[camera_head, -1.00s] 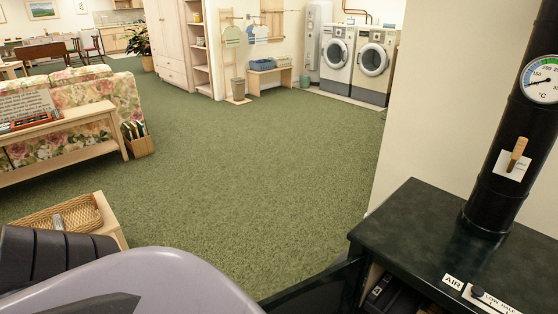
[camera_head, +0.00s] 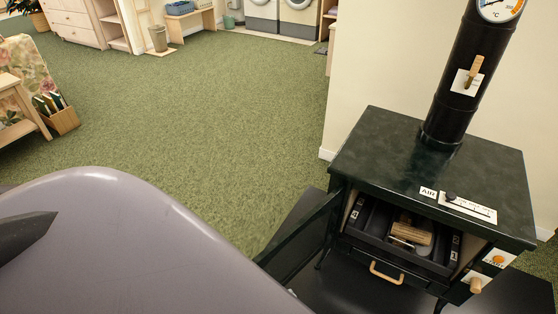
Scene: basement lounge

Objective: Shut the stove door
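The black stove (camera_head: 437,165) stands at the right, its front opening facing the lower part of the view. Its dark door (camera_head: 300,238) stands open, swung out to the left of the opening. Inside the opening a dark tray or drawer (camera_head: 372,232) shows, with a wooden handle (camera_head: 387,273) low on its front. A tan labelled block (camera_head: 411,233) and a small round pale thing lie in it. Neither gripper can be made out. Only my grey body and a dark pointed part show at the lower left, apart from the door.
A black flue pipe (camera_head: 462,75) with a dial rises from the stove top. A pale wall (camera_head: 400,60) stands behind it. Green carpet (camera_head: 200,110) is clear to the left. A wooden box of books (camera_head: 60,117) stands by the floral sofa.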

